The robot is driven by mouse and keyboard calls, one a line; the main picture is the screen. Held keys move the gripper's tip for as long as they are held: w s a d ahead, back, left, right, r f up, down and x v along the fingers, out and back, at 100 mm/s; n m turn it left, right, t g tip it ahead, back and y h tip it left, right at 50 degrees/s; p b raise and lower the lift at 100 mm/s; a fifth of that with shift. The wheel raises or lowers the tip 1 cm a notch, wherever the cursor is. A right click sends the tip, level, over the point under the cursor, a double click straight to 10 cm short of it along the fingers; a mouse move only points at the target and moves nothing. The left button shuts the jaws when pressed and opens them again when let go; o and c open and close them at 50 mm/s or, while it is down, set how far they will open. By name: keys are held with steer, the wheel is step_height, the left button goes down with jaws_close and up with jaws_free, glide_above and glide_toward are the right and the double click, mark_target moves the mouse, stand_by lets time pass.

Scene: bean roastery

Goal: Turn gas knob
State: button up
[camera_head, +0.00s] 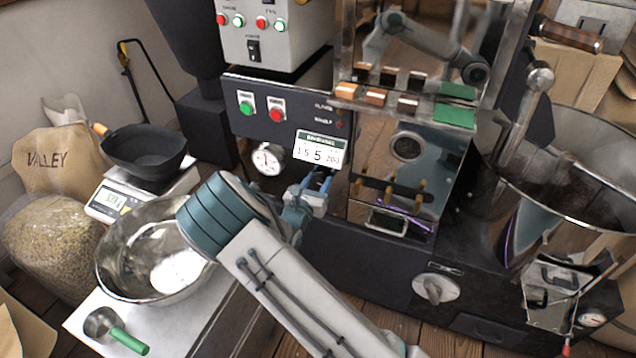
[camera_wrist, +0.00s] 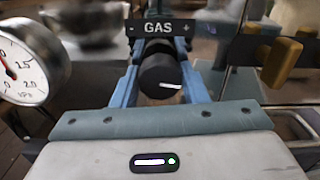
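The gas knob (camera_wrist: 160,75) is a black cylinder with a white mark on its face. It stands under a dark plate lettered GAS (camera_wrist: 159,28) in the wrist view. My gripper (camera_wrist: 161,66) has one blue finger on each side of the knob, and both fingers appear to touch it. The white mark lies nearly level, on the right part of the knob's face. In the head view my gripper (camera_head: 318,186) reaches the roaster's front just below the numbered card, and the knob is largely hidden there.
A pressure gauge (camera_head: 267,159) sits left of my gripper and also shows in the wrist view (camera_wrist: 22,65). Wooden-ended levers (camera_wrist: 270,55) stand at right. The numbered card (camera_head: 318,148) is just above. A steel bowl (camera_head: 120,262) and scale (camera_head: 112,201) stand at left.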

steer(key=shift+r+n+p, duration=0.15)
steer(key=shift+n+p, duration=0.25)
steer(key=shift+p, duration=0.15)
steer(key=shift+r+n+p, duration=0.1)
steer(key=shift+n+p, duration=0.5)
steer(key=shift+p, duration=0.2)
steer(key=n+p, duration=0.2)
steer(key=shift+n+p, duration=0.3)
steer(key=shift+p, duration=0.1)
steer(key=n+p, duration=0.4)
steer(key=n, duration=0.1)
steer(key=n+p, duration=0.2)
steer(key=n, duration=0.3)
steer(key=shift+n+p, duration=0.35)
steer(key=shift+n, duration=0.05)
steer(key=shift+f+n+p, duration=0.2)
steer(key=shift+n+p, duration=0.4)
steer(key=shift+n, duration=1.7)
steer(key=o, duration=1)
